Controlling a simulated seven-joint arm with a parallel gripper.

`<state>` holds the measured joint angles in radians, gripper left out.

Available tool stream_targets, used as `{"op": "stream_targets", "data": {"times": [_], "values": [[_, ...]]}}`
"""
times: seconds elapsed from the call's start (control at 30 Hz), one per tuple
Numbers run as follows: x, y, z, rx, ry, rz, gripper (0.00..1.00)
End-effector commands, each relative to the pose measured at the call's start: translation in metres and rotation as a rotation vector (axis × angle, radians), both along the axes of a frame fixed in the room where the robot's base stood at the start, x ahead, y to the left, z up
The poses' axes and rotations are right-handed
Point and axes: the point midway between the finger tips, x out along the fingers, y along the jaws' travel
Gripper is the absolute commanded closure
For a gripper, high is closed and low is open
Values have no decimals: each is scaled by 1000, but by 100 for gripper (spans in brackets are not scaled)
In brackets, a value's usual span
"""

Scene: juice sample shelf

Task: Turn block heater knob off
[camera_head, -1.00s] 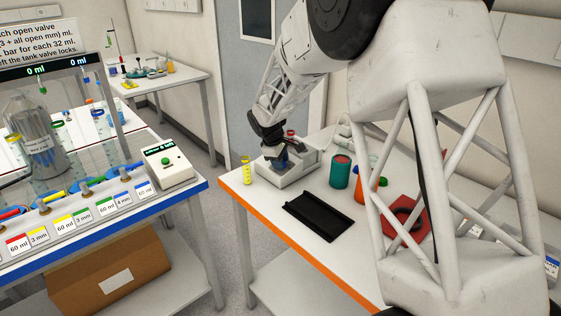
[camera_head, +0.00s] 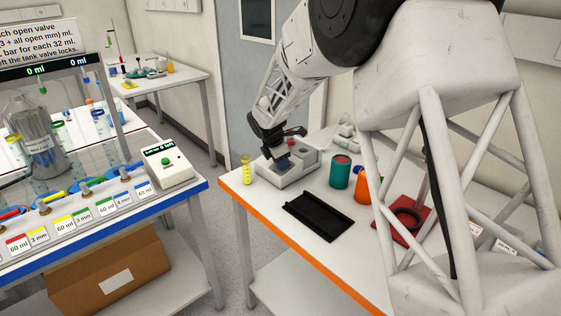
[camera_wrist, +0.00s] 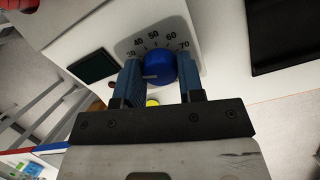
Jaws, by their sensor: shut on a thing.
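The block heater (camera_head: 290,178) is a white box on the orange-edged table. In the wrist view, its blue knob (camera_wrist: 160,66) sits on a dial with printed numbers from 30 to 70. A pale line shows on the knob's left part, on the side of the 30. A dark display (camera_wrist: 92,66) is left of the dial. My gripper (camera_head: 282,164) is at the heater's front; in the wrist view its blue fingers (camera_wrist: 160,80) stand on either side of the knob and are shut on it. In the head view the gripper mostly hides the knob.
A yellow vial (camera_head: 247,173) stands just left of the heater. A black tray (camera_head: 322,217) lies in front. A teal cup (camera_head: 340,173), an orange bottle (camera_head: 361,190) and a red base with a black ring (camera_head: 400,230) stand to the right.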

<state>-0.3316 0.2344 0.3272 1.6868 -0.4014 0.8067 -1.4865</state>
Motion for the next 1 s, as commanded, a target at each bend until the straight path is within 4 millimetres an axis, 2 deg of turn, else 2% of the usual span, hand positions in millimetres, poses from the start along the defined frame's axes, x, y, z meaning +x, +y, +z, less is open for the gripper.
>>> {"op": "stream_targets", "data": {"times": [0.2,0.67,0.7,0.8,0.87,1.0], "values": [[0,0,1,-13,13,70,88],[0,0,1,-16,16,86,88],[0,0,1,-16,16,86,62],[0,0,1,-16,16,86,46],[0,0,1,-16,16,86,39],[0,0,0,-16,16,86,39]]}}
